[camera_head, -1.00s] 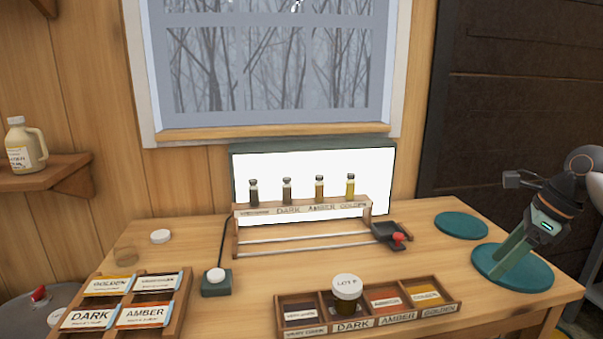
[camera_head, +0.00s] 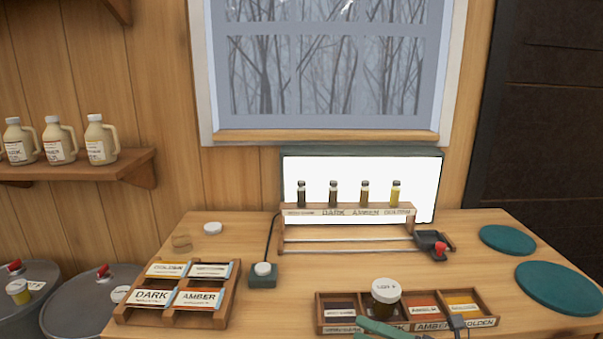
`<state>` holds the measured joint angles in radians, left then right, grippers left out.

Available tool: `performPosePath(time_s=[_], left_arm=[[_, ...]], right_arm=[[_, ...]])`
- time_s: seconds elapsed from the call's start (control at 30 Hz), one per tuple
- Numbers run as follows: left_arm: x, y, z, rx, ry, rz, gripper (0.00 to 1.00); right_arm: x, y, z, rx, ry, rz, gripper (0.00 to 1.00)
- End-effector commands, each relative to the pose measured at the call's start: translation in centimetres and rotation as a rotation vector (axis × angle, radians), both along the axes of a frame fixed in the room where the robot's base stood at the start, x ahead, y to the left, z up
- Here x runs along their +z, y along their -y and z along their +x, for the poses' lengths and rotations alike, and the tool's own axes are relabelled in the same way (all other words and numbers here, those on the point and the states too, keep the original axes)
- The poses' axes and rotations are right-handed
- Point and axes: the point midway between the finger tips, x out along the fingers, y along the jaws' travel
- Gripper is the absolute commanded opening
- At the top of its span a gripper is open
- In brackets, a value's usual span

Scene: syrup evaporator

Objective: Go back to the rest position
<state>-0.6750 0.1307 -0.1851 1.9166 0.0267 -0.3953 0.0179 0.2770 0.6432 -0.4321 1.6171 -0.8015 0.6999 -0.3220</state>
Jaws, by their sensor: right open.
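My right gripper (camera_head: 382,329) shows only in part at the bottom edge of the head view. Its green fingers are in front of the near edge of the sorting tray (camera_head: 328,315), and it holds nothing that I can see. It is open. A jar with a white lid (camera_head: 386,291) stands upright in the tray's DARK compartment, apart from the fingers as far as I can tell. My left gripper is not in view.
A rack with several small bottles (camera_head: 346,210) stands before a lit panel (camera_head: 427,175). A card box (camera_head: 222,312) is at the left. Two teal discs (camera_head: 562,286) lie at the right. Jugs (camera_head: 100,140) stand on a shelf, above metal drums (camera_head: 75,307).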

Motion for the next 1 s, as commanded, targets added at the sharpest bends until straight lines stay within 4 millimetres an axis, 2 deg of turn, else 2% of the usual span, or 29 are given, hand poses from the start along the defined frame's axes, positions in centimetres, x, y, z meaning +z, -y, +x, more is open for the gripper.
performPosePath(time_s=[0.07,0.17,0.27,0.37,0.5,0.6,0.7,0.8,1.0], left_arm=[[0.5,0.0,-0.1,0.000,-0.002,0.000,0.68],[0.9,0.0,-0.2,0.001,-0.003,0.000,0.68],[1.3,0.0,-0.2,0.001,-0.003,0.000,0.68],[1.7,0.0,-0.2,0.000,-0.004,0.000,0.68],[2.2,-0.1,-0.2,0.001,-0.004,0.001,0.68],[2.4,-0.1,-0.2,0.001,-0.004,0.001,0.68],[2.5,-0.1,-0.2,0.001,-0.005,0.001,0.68],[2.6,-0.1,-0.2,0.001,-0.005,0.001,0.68],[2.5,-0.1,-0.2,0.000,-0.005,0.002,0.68]], right_arm=[[-1.4,-0.4,-0.6,-0.110,-0.175,0.192,0.68],[-4.0,0.4,-1.4,-0.265,-0.407,0.411,0.68],[-7.9,1.7,-2.9,-0.434,-0.658,0.613,0.68],[-12.6,3.0,-5.8,-0.612,-0.922,0.799,0.68],[-19.3,4.3,-11.9,-0.862,-1.279,1.015,0.68],[-22.6,4.4,-16.4,-1.003,-1.476,1.121,0.68],[-24.5,4.4,-19.6,-1.096,-1.604,1.184,0.68],[-25.4,4.2,-21.4,-1.146,-1.671,1.214,0.68],[-25.7,4.2,-21.9,-1.160,-1.690,1.221,0.68]])
